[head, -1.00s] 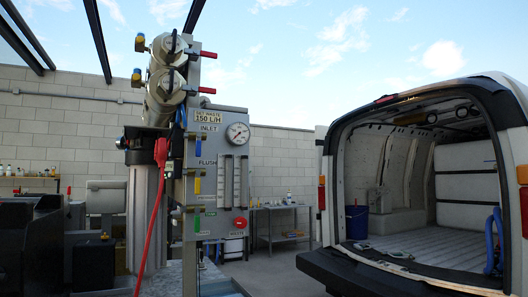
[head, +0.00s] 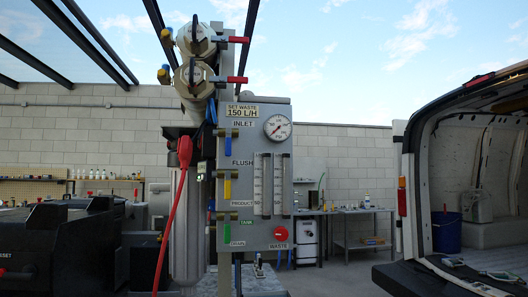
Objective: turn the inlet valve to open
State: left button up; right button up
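The inlet valve (head: 228,143) is on the left edge of the grey control panel (head: 268,200), just under the INLET label (head: 244,125). Its blue handle hangs straight down, at right angles to the short horizontal valve body. Neither of my grippers shows in the head view, and nothing touches the handle.
Below it are a yellow flush handle (head: 228,189) and a green handle (head: 227,234). A gauge (head: 278,127), flow tubes and a red waste knob (head: 281,233) share the panel. A red hose (head: 178,205) hangs left. A van (head: 465,180) stands right, with open floor between.

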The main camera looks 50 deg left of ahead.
aim_at(229, 130)
jog(key=i, duration=2.9)
jog(key=u, duration=3.45)
